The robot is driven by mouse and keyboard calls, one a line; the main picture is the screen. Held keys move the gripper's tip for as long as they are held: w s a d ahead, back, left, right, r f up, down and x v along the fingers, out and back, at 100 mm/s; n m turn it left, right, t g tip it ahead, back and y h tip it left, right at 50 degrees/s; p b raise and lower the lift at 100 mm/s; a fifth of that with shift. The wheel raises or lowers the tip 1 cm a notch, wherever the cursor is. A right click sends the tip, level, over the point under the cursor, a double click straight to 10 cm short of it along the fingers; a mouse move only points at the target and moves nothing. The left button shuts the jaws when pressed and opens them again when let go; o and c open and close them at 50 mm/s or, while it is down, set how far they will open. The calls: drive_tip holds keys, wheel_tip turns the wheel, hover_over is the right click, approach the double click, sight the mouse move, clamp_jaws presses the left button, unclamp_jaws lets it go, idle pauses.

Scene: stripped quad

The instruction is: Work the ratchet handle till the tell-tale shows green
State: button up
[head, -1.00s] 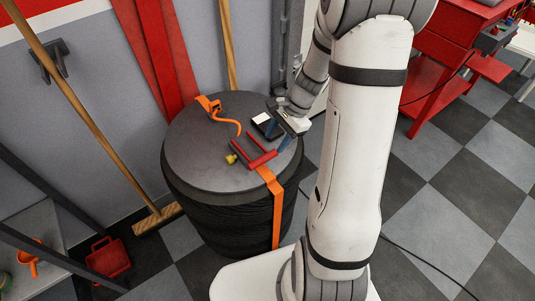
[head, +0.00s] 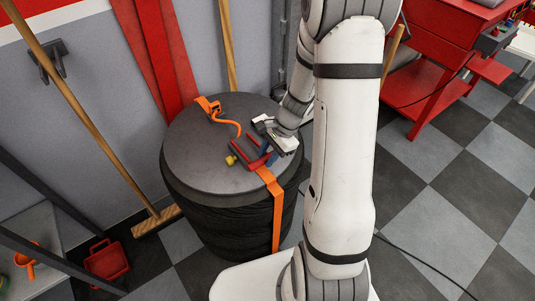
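The red ratchet (head: 245,155) lies on the dark round lid of a tyre stack, with a yellow knob (head: 231,160) at its left end. An orange strap (head: 277,215) runs from it over the lid's front edge and down the side. My gripper (head: 268,153) reaches in from the upper right, its blue fingertips low at the right end of the ratchet. The fingers overlap the red handle, so I cannot tell whether they touch or grip it. I cannot make out a tell-tale or its colour.
An orange hook with webbing (head: 222,115) lies on the lid (head: 195,160) behind the ratchet. A red workbench (head: 440,65) stands at the right. The chequered floor at right is mostly clear.

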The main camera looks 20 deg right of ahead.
clamp_jaws()
drive_tip(key=shift+r, duration=0.1)
